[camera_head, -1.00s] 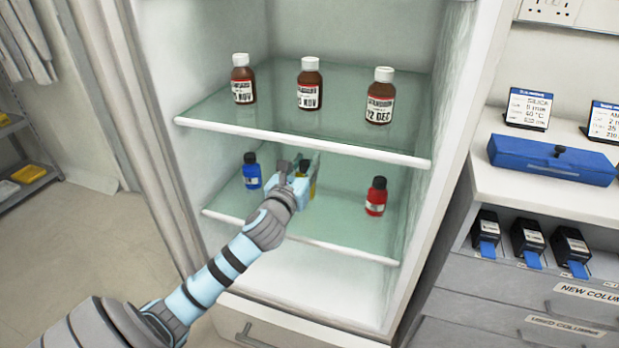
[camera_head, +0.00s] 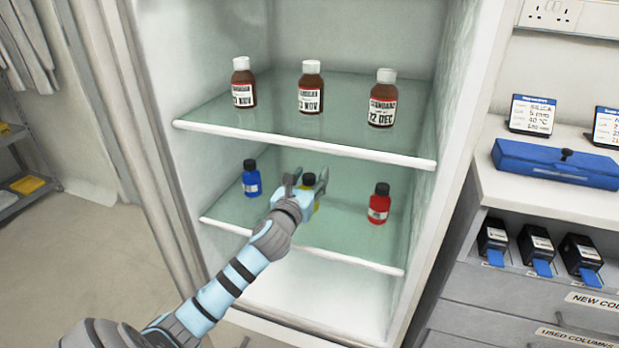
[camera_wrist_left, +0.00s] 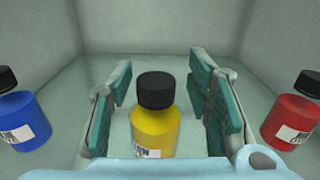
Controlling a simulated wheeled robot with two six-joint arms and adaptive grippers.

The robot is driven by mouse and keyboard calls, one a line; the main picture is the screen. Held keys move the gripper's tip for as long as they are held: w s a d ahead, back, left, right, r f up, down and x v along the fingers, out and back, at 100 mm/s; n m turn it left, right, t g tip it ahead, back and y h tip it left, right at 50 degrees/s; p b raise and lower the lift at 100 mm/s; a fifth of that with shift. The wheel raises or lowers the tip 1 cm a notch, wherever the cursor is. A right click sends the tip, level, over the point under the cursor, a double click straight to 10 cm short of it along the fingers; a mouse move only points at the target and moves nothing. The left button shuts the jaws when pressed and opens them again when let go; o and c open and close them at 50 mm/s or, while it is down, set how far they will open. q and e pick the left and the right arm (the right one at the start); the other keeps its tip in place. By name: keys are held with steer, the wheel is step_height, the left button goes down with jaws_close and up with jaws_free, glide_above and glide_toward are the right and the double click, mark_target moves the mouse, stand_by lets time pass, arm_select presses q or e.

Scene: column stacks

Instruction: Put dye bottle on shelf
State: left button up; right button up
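The yellow dye bottle (camera_wrist_left: 153,128) with a black cap stands upright on the lower glass shelf (camera_head: 345,230) of the open cabinet. In the head view the yellow bottle (camera_head: 316,206) is partly hidden by my gripper. My left gripper (camera_head: 308,180) reaches in over the lower shelf. In the left wrist view its fingers (camera_wrist_left: 162,105) are spread on both sides of the bottle, with a gap at least on the right. A blue bottle (camera_head: 252,181) stands to the left and a red bottle (camera_head: 379,206) to the right. My right gripper is not in view.
The upper shelf (camera_head: 285,139) above my gripper holds brown bottles (camera_head: 311,90) with white caps. The cabinet's side walls bound the space. A counter with a blue case (camera_head: 556,166) stands to the right.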

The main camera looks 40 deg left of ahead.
arm_select(q)
steer(key=shift+r, duration=0.1)
steer(key=shift+s+d, duration=0.1)
steer(key=shift+s, duration=0.2)
steer(key=p+v, duration=0.3)
steer(key=v, duration=0.8)
steer(key=shift+s, duration=0.2)
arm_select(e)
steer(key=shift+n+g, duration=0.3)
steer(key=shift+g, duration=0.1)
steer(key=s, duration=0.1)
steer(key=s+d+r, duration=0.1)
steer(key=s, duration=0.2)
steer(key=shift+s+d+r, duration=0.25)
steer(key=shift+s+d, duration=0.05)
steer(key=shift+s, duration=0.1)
